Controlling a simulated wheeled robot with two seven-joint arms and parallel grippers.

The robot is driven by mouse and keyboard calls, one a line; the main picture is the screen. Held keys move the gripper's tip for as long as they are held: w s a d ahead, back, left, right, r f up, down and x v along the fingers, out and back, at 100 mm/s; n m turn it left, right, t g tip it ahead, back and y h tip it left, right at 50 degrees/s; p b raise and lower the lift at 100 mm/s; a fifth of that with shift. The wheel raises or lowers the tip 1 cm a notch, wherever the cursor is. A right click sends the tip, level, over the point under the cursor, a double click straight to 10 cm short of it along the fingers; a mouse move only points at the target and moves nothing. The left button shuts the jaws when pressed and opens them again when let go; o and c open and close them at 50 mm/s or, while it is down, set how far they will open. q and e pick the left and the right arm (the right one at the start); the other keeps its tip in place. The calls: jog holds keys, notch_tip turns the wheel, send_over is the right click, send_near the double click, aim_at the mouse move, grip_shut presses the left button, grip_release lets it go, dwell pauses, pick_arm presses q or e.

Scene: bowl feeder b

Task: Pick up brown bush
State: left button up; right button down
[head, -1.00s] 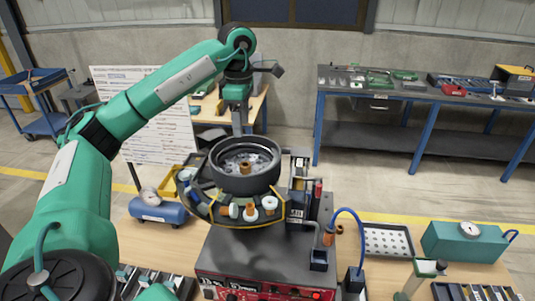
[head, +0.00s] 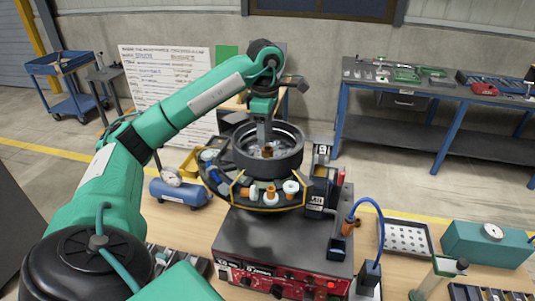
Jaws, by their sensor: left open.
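The brown bush (head: 267,152) is a small brown ring-shaped part inside the dark round feeder bowl (head: 268,167). My left gripper (head: 265,143) points down into the bowl from above, with its fingertips right at the bush. It is open. The fingers hide part of the bush, and I cannot tell whether they touch it or stand around it. My right gripper is out of view.
A track with several white and orange parts (head: 270,195) runs around the bowl's front. The feeder stands on a control box with a red panel (head: 285,279). A blue tank (head: 180,192) stands left; a perforated tray (head: 405,238) and a teal case (head: 486,244) stand right.

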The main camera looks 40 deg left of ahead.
aim_at(267, 148)
pick_arm(q)
jog(key=shift+f, duration=0.45)
jog(key=f+p, duration=0.2)
jog(key=f, duration=0.1)
jog(key=shift+w+d+f, duration=0.1)
jog(key=shift+w+f, duration=0.15)
jog(key=shift+w, duration=0.1)
jog(key=shift+f+p, duration=0.35)
jog(key=shift+f, duration=0.25)
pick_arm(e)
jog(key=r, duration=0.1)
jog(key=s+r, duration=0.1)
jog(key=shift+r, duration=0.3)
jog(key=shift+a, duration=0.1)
pick_arm(q)
jog(key=c, duration=1.1)
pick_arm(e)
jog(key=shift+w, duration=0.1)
